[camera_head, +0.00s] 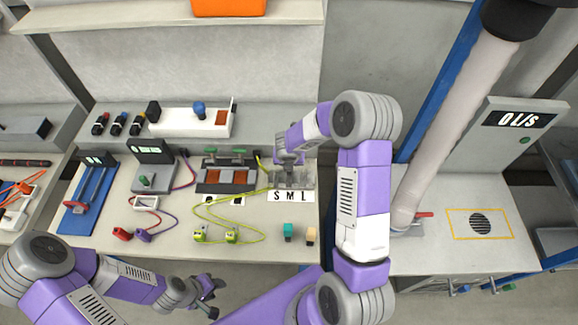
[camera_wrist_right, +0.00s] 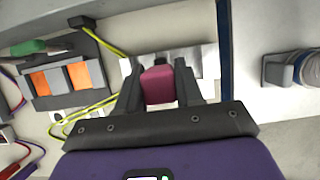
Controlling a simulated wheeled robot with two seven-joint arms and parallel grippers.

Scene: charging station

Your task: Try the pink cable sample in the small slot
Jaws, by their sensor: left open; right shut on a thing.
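The pink cable sample (camera_wrist_right: 158,85) is between the fingers of my right gripper (camera_wrist_right: 160,88), which is shut on it. In the head view my right gripper (camera_head: 287,160) is at the slot block (camera_head: 305,178), behind the white S M L label (camera_head: 290,196). The block also shows beyond the fingers in the right wrist view (camera_wrist_right: 209,60). The fingers and the sample hide the slots, so I cannot tell whether the sample is in the small slot or above it. My left gripper (camera_head: 209,288) is open and empty, low in front of the bench.
A teal block (camera_head: 288,230) and a beige block (camera_head: 311,235) stand at the bench's front edge. Yellow cables (camera_head: 230,237) lie left of the slot block, below a unit with orange panels (camera_head: 227,177). A thick grey hose (camera_head: 455,125) rises on the right.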

